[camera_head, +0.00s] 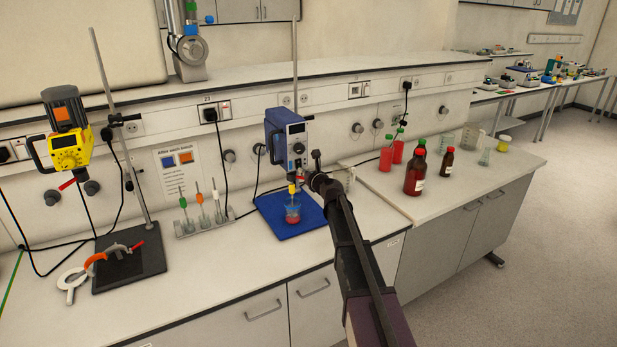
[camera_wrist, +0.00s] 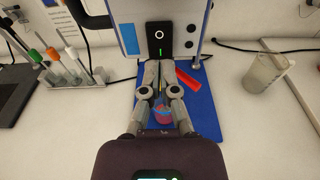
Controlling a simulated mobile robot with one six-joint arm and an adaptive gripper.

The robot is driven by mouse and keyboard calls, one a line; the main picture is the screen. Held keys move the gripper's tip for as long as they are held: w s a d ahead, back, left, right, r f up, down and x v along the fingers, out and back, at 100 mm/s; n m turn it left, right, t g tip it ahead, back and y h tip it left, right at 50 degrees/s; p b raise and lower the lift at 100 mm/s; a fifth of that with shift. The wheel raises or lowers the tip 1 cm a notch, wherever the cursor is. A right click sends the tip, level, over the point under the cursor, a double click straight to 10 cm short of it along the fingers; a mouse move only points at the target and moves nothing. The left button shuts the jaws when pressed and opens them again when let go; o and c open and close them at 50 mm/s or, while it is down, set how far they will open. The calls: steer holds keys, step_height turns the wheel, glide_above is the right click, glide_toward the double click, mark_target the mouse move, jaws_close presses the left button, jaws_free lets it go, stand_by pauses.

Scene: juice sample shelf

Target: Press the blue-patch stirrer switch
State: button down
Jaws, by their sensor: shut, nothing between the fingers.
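The blue stirrer (camera_head: 275,133) hangs on a rod stand above a blue base plate (camera_head: 283,226). In the wrist view its pale front (camera_wrist: 182,35) carries a blue patch (camera_wrist: 129,39) to the left of a black switch (camera_wrist: 158,36). The switch shows a white ring and a green line. My gripper (camera_wrist: 158,66) is shut and empty, its fingertips close below the switch's lower edge; I cannot tell whether they touch it. In the head view my gripper (camera_head: 311,176) is at the stirrer's right side and hides part of it. A beaker with red liquid (camera_head: 293,216) stands below.
A yellow stirrer (camera_head: 68,148) with an orange patch stands at the left. A rack of colour-topped stirring rods (camera_head: 203,222) is between them. Red and brown bottles (camera_head: 414,173) stand on the right bench. A glass beaker (camera_wrist: 266,72) is right of the blue plate.

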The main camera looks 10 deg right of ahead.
steer(key=shift+w+a, duration=0.15)
steer(key=shift+w, duration=0.4)
steer(key=shift+f, duration=0.1)
steer(key=shift+w+a, duration=0.1)
steer(key=shift+w, duration=0.15)
steer(key=shift+s, duration=0.1)
steer(key=s+d+f+b, duration=0.1)
steer(key=s+d, duration=0.3)
steer(key=s, duration=0.9)
steer(key=shift+d+f+b, duration=0.2)
steer(key=shift+f+b, duration=0.2)
steer(key=shift+b, duration=0.05)
steer(key=shift+s+a, duration=0.15)
